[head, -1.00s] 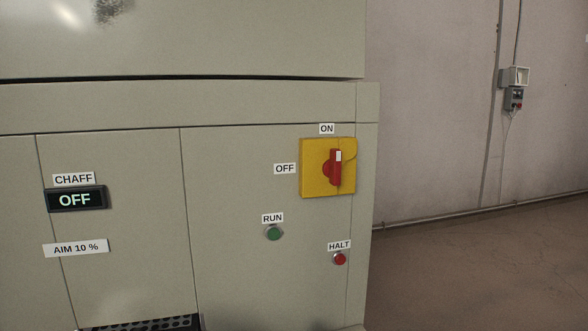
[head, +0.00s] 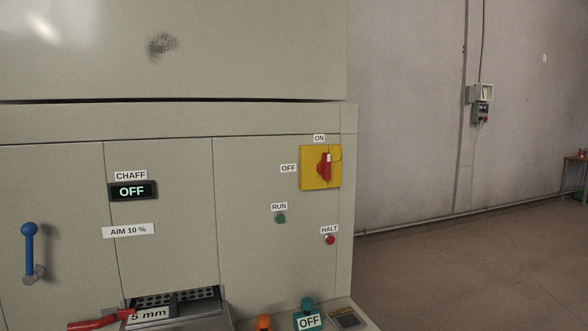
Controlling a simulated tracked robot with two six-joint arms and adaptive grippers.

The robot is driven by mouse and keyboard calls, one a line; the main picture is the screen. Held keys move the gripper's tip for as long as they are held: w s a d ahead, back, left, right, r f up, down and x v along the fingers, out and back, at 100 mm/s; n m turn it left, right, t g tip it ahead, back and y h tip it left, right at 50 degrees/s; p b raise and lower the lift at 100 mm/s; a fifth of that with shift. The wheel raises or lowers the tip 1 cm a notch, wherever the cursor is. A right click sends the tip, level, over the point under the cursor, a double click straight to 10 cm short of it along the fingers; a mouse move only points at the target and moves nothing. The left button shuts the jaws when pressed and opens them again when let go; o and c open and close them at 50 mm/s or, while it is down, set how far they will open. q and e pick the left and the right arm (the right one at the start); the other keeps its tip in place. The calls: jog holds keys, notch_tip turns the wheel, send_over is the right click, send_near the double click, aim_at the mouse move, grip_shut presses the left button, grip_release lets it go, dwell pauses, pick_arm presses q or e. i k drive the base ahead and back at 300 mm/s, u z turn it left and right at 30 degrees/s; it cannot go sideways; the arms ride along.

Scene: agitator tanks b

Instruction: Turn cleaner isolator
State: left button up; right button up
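The cleaner isolator is a red rotary handle (head: 324,167) on a yellow plate (head: 310,178), on the right part of the beige machine front (head: 250,165) in the head view. The handle stands upright, its white-marked end up toward the ON label (head: 319,139). The OFF label (head: 288,168) is left of the plate. Neither gripper is in the head view.
Below are a green RUN button (head: 280,218) and a red HALT button (head: 330,240). The CHAFF display (head: 132,191) reads OFF. A blue-handled lever (head: 29,245) is at left. Teal (head: 308,304) and orange (head: 264,322) knobs stand in front. Floor at right is clear.

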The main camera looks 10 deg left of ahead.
aim_at(323, 167)
jog(key=z, duration=0.2)
jog(key=i, duration=0.85)
jog(key=u, duration=0.2)
jog(key=k, duration=0.9)
jog(key=z, duration=0.15)
jog(key=i, duration=0.55)
